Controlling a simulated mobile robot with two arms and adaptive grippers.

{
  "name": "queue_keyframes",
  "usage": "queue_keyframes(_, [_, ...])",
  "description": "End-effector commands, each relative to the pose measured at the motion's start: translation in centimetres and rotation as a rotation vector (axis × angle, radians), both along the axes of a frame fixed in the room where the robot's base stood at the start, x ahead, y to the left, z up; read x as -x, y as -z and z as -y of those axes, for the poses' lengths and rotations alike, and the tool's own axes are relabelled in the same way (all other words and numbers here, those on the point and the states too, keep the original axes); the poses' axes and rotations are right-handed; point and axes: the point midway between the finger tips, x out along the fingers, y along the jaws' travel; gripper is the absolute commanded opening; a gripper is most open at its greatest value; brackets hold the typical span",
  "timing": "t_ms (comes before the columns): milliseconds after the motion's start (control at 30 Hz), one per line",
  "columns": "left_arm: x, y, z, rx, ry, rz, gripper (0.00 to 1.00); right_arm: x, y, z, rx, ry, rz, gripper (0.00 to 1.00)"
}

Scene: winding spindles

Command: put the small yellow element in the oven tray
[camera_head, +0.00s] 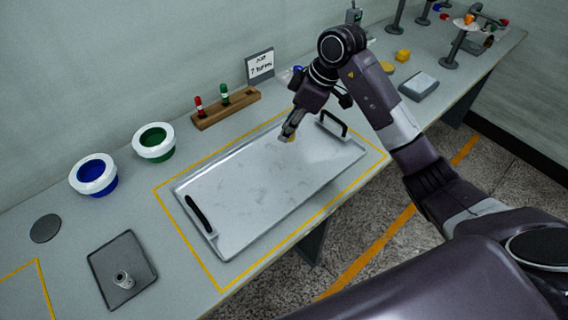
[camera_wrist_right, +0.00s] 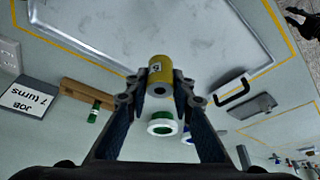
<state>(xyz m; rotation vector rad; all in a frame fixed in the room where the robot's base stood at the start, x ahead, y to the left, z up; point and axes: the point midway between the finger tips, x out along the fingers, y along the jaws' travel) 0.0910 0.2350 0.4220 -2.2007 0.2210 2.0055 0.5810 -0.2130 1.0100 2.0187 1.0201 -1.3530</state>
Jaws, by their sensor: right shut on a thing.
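The oven tray (camera_head: 265,190) is a shallow metal tray with two black handles, lying inside a yellow outline on the bench. It also shows at the top of the right wrist view (camera_wrist_right: 190,28). My right gripper (camera_head: 287,134) is over the far right part of the tray. It is shut on the small yellow element (camera_wrist_right: 160,72), a short cylinder with a dark hole in its end and a small label. In the head view the element (camera_head: 291,140) is mostly hidden by the fingers. I cannot tell whether it touches the tray floor. My left gripper is not in view.
Behind the tray stand a wooden rack (camera_head: 227,109) with red and green pieces and a job sign (camera_head: 260,66). Green (camera_head: 154,142) and blue (camera_head: 93,174) white-rimmed bowls and a dark spindle plate (camera_head: 122,285) are left. A yellow piece (camera_head: 402,55) lies back right. The tray is otherwise clear.

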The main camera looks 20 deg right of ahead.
Motion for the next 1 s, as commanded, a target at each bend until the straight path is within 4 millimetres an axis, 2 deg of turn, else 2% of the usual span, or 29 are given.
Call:
queue_keyframes(200, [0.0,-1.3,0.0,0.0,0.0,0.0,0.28,0.2,5.9,-0.1,-0.002,-0.001,-0.006,0.0])
queue_keyframes(400, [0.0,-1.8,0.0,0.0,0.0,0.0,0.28,0.1,9.6,-0.1,-0.001,-0.003,-0.001,0.0])
queue_keyframes(567, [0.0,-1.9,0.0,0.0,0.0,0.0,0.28,0.0,10.9,-0.1,-0.001,-0.003,0.0,0.0])
queue_keyframes(800, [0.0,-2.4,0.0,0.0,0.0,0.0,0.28,0.1,14.3,-0.1,-0.001,-0.002,-0.002,0.0])
queue_keyframes(1000, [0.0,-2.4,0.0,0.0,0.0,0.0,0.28,0.0,14.8,0.0,0.0,-0.004,0.002,0.0])
